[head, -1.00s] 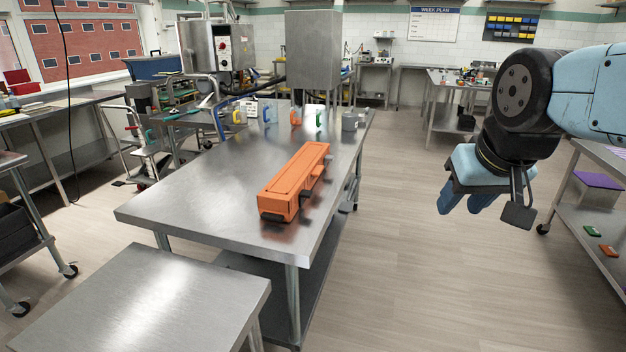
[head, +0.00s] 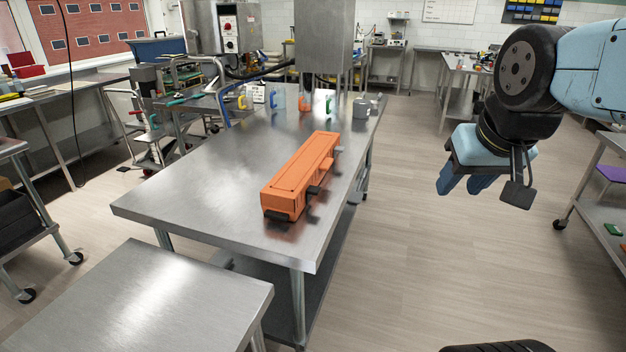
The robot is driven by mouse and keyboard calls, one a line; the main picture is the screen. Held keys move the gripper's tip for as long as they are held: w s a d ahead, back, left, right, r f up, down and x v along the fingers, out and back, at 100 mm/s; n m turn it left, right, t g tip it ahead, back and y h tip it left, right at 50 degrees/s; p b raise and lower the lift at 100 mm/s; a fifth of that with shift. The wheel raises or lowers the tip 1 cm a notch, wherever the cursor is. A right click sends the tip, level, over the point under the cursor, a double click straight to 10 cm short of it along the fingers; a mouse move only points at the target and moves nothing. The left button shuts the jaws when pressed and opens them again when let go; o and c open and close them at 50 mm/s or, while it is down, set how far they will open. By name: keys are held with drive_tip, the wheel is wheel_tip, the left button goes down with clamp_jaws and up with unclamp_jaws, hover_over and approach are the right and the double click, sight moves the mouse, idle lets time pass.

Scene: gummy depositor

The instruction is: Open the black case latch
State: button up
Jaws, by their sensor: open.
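A long orange case (head: 300,174) lies shut on the steel table (head: 190,180), near the table's right edge. Dark latch-like parts show on it: one on its right long side (head: 314,191) and one at its near end (head: 277,215). Which of these is the black latch I cannot tell for sure. My gripper (head: 466,184) hangs in the air over the floor, to the right of the table and well apart from the case. Its blue fingers point down. It is open, with nothing seen between the fingers.
Several small coloured clamp-like items (head: 273,101) and a grey mug-like object (head: 361,107) stand at the table's far end, below a steel box (head: 323,36). A lower steel table (head: 150,300) stands at the near left. The floor right of the table is clear.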

drive_tip(key=o, duration=0.3)
drive_tip(key=shift+w+a+r, duration=0.15)
drive_tip(key=shift+w+r, duration=0.05)
drive_tip(key=shift+w, duration=0.1)
drive_tip(key=shift+o, duration=0.4)
drive_tip(key=w+a+r+n+g, duration=0.1)
drive_tip(key=w+a+r+n, duration=0.1)
drive_tip(key=w, duration=0.5)
drive_tip(key=shift+w+a+n, duration=0.2)
drive_tip(key=shift+w+n, duration=0.15)
drive_tip(key=shift+n, duration=0.15)
drive_tip(key=n+g, duration=0.5)
drive_tip(key=n, duration=0.5)
hover_over(315, 189)
wheel_tip(315, 189, down, 10)
drive_tip(key=f, duration=0.1)
wheel_tip(315, 189, down, 13)
drive_tip(key=shift+w+r, duration=0.1)
drive_tip(key=shift+w, duration=0.05)
drive_tip(key=shift+c, duration=0.2)
